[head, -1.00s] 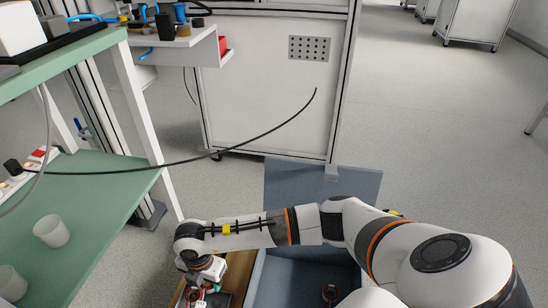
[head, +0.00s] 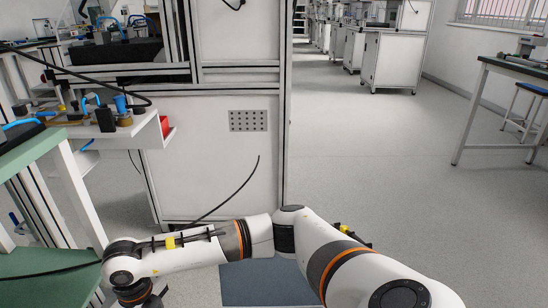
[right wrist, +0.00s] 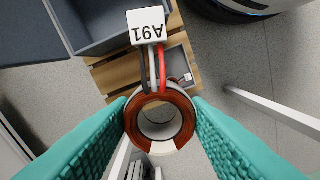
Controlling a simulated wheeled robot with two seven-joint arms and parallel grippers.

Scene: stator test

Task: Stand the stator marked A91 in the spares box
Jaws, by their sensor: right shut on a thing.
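The stator (right wrist: 160,143), a copper-brown ring with a pale band, is between the two teal fingers of my right gripper (right wrist: 161,122) in the right wrist view, which are shut on it. Its black, white and red wires lead to a white tag (right wrist: 147,26) reading A91, upside down. A blue-grey box (right wrist: 104,38) lies beyond it at the upper left; I cannot tell whether this is the spares box. In the head view my right arm reaches across to the lower left, its fingers out of frame. My left gripper is not in view.
Slatted wood (right wrist: 115,76) beside the box bears a small grey tray (right wrist: 182,55) with a wired thing in it. In the head view a green-topped bench (head: 45,278) stands left and a white cabinet (head: 215,165) ahead. Open floor (head: 390,190) lies right.

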